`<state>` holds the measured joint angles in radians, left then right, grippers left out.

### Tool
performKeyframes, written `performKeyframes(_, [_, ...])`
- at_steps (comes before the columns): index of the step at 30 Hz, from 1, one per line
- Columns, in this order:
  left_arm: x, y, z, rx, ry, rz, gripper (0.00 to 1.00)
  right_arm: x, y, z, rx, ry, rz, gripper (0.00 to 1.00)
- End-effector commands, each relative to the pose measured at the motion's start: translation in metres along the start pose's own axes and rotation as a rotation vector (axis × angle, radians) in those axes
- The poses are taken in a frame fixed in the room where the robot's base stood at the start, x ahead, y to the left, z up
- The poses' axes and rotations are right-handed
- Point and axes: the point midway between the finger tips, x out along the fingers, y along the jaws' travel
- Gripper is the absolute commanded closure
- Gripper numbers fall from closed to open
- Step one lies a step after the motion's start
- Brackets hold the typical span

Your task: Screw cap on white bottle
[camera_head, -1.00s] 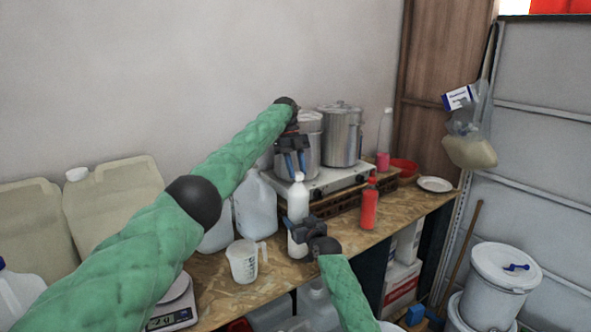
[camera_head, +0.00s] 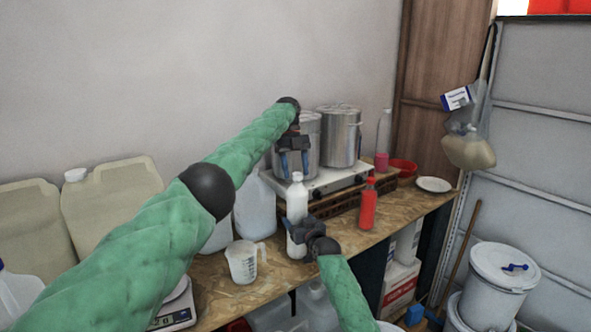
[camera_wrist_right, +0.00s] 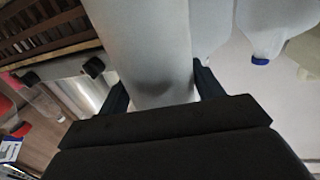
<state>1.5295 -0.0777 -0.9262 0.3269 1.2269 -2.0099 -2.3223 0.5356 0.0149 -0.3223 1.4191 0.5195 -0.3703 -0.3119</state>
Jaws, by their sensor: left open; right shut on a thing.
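The white bottle (camera_head: 297,205) stands upright on the wooden bench, and a white cap shows on its top (camera_head: 297,177). My right gripper (camera_head: 298,232) is shut on the bottle's lower body. In the right wrist view the bottle (camera_wrist_right: 145,45) fills the space between the two fingers (camera_wrist_right: 158,88). I cannot tell whether the fingers touch the cap.
A red bottle (camera_head: 368,206) stands to the right of the white bottle. A measuring jug (camera_head: 242,262) and a clear jug (camera_head: 256,210) stand to the left. Behind are a stove (camera_head: 335,181) and steel pots (camera_head: 340,137). A white plate (camera_head: 434,185) lies at the right end.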

Motion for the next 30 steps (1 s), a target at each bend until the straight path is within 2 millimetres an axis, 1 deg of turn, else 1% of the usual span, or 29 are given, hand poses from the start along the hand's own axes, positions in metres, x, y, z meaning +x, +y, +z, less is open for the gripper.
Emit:
performKeyframes(2, [-0.005, 0.000, -0.002, 0.000, -0.001, 0.000, 0.49, 0.000, 0.000, 0.000, 0.000, 0.000, 0.000, 0.98])
performKeyframes(9, [-0.030, 0.000, -0.013, -0.001, -0.003, 0.002, 0.49, 0.000, 0.000, 0.000, 0.000, 0.000, 0.000, 0.98])
performKeyframes(13, [-0.040, 0.000, -0.017, -0.001, -0.001, 0.000, 0.49, 0.000, 0.000, 0.000, 0.000, 0.000, 0.000, 0.98])
performKeyframes(22, [-0.041, 0.000, -0.018, 0.000, 0.000, 0.000, 0.49, 0.000, 0.000, 0.000, 0.000, 0.000, 0.000, 0.98])
performKeyframes(23, [-0.041, 0.000, -0.018, 0.000, 0.000, 0.000, 0.51, 0.000, 0.000, 0.000, 0.000, 0.000, 0.000, 0.98])
performKeyframes(26, [-0.039, 0.000, -0.016, -0.001, 0.003, 0.001, 0.51, 0.000, 0.000, 0.000, 0.000, 0.000, 0.000, 0.98])
performKeyframes(30, [-0.036, 0.012, -0.007, -0.015, 0.009, -0.003, 0.51, 0.000, 0.000, 0.000, 0.000, 0.000, 0.000, 0.98])
